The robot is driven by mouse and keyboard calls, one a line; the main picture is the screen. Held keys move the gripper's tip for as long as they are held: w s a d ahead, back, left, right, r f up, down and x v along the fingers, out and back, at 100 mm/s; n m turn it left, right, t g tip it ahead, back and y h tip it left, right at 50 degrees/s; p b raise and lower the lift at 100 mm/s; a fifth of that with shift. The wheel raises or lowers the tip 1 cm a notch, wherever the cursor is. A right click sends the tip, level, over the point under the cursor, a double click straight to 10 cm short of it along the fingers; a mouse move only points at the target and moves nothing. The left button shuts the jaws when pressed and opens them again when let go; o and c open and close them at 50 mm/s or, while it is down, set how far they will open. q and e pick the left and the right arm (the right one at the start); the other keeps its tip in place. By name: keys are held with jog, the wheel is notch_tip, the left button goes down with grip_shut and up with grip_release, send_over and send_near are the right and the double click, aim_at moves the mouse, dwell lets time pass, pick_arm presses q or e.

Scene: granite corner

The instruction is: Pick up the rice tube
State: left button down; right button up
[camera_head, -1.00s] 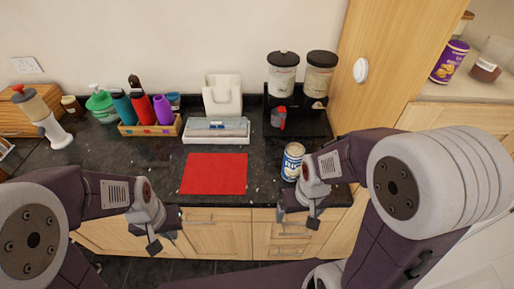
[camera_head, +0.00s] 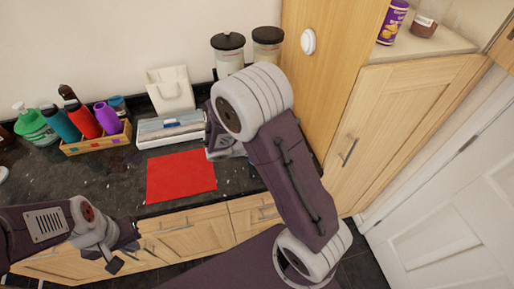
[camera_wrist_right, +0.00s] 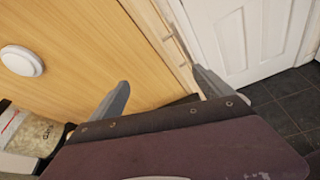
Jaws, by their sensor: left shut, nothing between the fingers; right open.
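The rice tube, a blue and white can, is not visible now; my right arm covers the part of the counter where it stood in the earlier head view. My right gripper (camera_wrist_right: 161,82) is open and empty in the right wrist view, its fingers spread before the wooden cupboard side and the white door. My left gripper (camera_head: 122,255) is shut and empty, low at the left in front of the counter's drawers.
A red mat (camera_head: 181,176) lies on the dark counter. Behind it are a white tray (camera_head: 170,139), a box of bottles (camera_head: 97,139) and dark-lidded canisters (camera_head: 228,52). A tall wooden cupboard (camera_head: 330,75) bounds the counter on the right. A canister (camera_wrist_right: 32,136) shows in the right wrist view.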

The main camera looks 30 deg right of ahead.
jog(key=w+a+f+n+t+h, duration=0.3)
jog(key=w+a+n+t, duration=0.45)
jog(key=w, duration=0.25)
jog(key=a+f+n+t+y, duration=0.2)
jog(key=a+f+n+t, duration=0.15)
jog(key=a+f, duration=0.2)
jog(key=s+d+p+x, duration=0.1)
jog(key=p+x, duration=0.2)
jog(key=x, duration=0.7)
jog(key=shift+g, duration=0.3)
jog(key=shift+s+a+f, duration=0.1)
jog(key=shift+s+a, duration=0.05)
jog(key=c, duration=0.6)
grip_shut()
